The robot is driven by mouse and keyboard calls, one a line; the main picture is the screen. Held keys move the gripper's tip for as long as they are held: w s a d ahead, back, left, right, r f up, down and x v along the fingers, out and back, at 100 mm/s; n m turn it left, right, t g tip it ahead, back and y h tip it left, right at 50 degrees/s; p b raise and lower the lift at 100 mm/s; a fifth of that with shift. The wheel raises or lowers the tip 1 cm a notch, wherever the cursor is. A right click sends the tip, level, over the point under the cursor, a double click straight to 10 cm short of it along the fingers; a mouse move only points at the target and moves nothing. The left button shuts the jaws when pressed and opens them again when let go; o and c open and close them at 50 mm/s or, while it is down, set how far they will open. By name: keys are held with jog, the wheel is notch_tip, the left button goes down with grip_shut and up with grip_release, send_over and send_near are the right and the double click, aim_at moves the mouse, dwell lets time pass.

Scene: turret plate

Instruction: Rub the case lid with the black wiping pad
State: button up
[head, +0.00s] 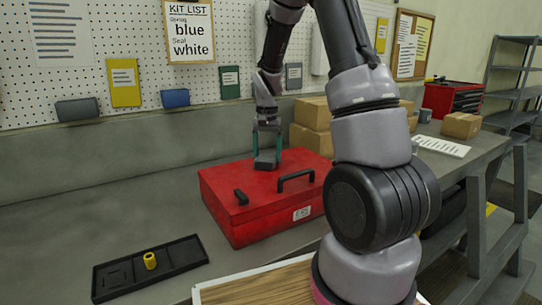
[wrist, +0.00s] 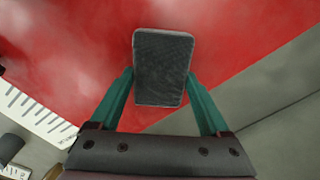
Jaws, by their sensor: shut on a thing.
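The red case (head: 262,226) stands shut on the grey bench, with a black handle on its lid (head: 224,186). My gripper (head: 266,150) is over the far part of the lid, pointing down. In the wrist view its green fingers (wrist: 160,92) are shut on the sides of the black wiping pad (wrist: 163,62). The red lid (wrist: 90,35) lies directly under the pad. In the head view the pad (head: 265,162) is at or just above the lid; I cannot tell whether it touches.
A black tray (head: 112,288) with a yellow part (head: 150,261) lies at the front left. Cardboard boxes (head: 312,140) stand behind the case. A pegboard wall (head: 140,75) runs along the back.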

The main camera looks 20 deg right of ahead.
aim_at(262, 152)
jog(key=shift+w+a, duration=0.2)
jog(key=shift+w, duration=0.75)
jog(key=shift+w+a, duration=0.15)
jog(key=shift+w, duration=0.75)
jog(key=shift+s, duration=0.1)
jog(key=shift+s+d+f, duration=0.15)
jog(key=shift+s+d, duration=0.05)
jog(key=shift+s, duration=0.7)
jog(key=shift+s+d+f, duration=0.15)
jog(key=shift+s, duration=0.85)
jog(key=shift+c, duration=0.6)
jog(key=shift+s+d+r, duration=0.1)
jog(key=shift+s+d, duration=0.15)
jog(key=shift+s, duration=0.9)
jog(key=shift+s+d+r, duration=0.1)
jog(key=shift+s+d, duration=0.1)
jog(key=shift+s, duration=0.9)
jog(key=shift+s+d, duration=0.25)
jog(key=shift+s, duration=0.9)
jog(key=shift+w, duration=0.1)
